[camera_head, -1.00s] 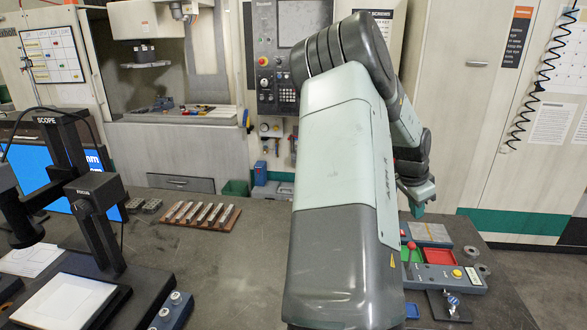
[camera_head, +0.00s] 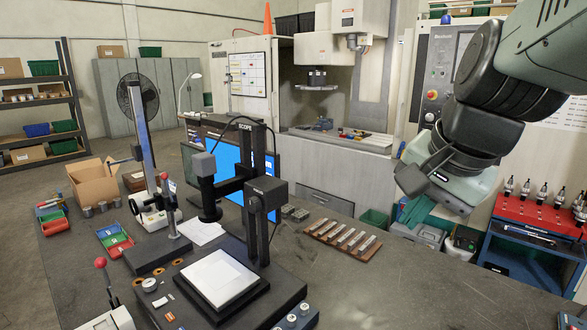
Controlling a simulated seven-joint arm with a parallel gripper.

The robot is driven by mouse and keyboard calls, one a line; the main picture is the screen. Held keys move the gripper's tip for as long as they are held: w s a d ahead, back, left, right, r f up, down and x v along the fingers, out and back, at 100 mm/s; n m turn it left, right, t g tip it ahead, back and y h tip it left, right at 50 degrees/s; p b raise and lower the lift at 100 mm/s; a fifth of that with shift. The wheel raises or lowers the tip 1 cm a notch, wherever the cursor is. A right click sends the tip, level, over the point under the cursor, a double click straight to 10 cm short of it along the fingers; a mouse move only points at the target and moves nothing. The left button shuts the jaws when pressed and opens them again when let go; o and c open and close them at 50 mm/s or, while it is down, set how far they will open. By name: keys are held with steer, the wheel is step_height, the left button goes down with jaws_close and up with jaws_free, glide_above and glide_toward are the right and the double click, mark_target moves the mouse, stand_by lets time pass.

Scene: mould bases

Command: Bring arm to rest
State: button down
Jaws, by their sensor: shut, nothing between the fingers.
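My arm comes in from the upper right. It bends at a dark wrist down to my gripper (camera_head: 420,211), whose pale hand body hangs above the far right part of the dark bench (camera_head: 400,275). Its teal fingers point down, look shut and hold nothing. They are partly hidden by the hand and lie in front of boxes on the floor behind, so their exact height is hard to tell. The hand appears apart from everything around it.
A wooden rack of metal bars (camera_head: 341,237) lies on the bench left of my gripper. A black scope stand (camera_head: 262,215) with a white plate rises nearer. A red-topped tool cart (camera_head: 540,215) stands at right. The bench's right front is clear.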

steer(key=s+a+n, duration=0.8)
steer(key=s+n, duration=0.2)
steer(key=shift+s+a+f+h, duration=0.15)
steer(key=shift+s+f+h, duration=0.1)
steer(key=shift+f+h, duration=0.2)
